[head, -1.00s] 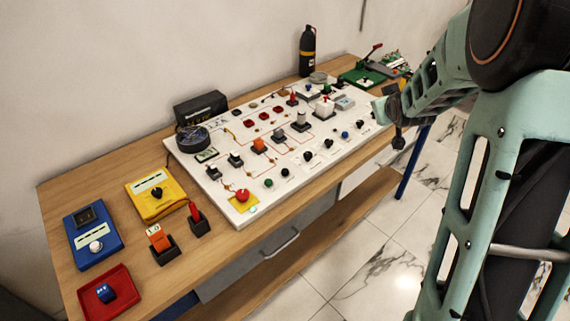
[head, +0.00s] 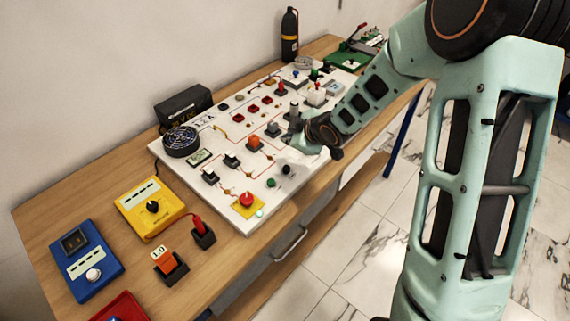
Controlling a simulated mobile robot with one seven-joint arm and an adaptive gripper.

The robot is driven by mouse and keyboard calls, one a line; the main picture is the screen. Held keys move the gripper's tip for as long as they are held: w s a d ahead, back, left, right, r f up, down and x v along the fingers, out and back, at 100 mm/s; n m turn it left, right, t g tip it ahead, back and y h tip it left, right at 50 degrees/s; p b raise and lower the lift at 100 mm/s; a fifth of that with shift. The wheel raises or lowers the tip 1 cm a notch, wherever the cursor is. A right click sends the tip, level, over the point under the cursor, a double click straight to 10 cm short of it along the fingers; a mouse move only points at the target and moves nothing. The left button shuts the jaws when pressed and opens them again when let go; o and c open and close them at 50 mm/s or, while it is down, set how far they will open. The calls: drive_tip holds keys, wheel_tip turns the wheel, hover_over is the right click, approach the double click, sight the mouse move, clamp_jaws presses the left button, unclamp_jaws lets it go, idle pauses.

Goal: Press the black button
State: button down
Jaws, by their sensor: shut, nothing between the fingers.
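A small round black button (head: 286,169) stands near the front edge of the white panel, just behind a green button (head: 271,183). My gripper (head: 293,139) is over the panel, shut and empty, a little above and beyond this black button in the picture. I cannot tell whether it touches anything on the panel. My wrist and forearm cover the part of the front row further right, where other dark round caps stood in the earlier view.
A fan (head: 181,141), a yellow meter (head: 150,208) and a blue meter (head: 86,262) stand left. A black bottle (head: 290,35) stands at the back.

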sight(287, 169)
drive_tip(key=shift+s+a, duration=0.1)
drive_tip(key=shift+a, duration=0.05)
drive_tip(key=shift+f, duration=0.2)
wheel_tip(287, 169, down, 9)
drive_tip(key=b, duration=0.8)
drive_tip(key=shift+r, duration=0.2)
drive_tip(key=shift+f, duration=0.1)
idle(1.0)
drive_tip(key=shift+f+b, duration=0.3)
drive_tip(key=shift+b, duration=0.15)
drive_tip(key=shift+f+b, duration=0.55)
idle(0.5)
drive_tip(key=shift+r, duration=0.1)
drive_tip(key=shift+r+p, duration=0.85)
drive_tip(key=shift+r, duration=0.05)
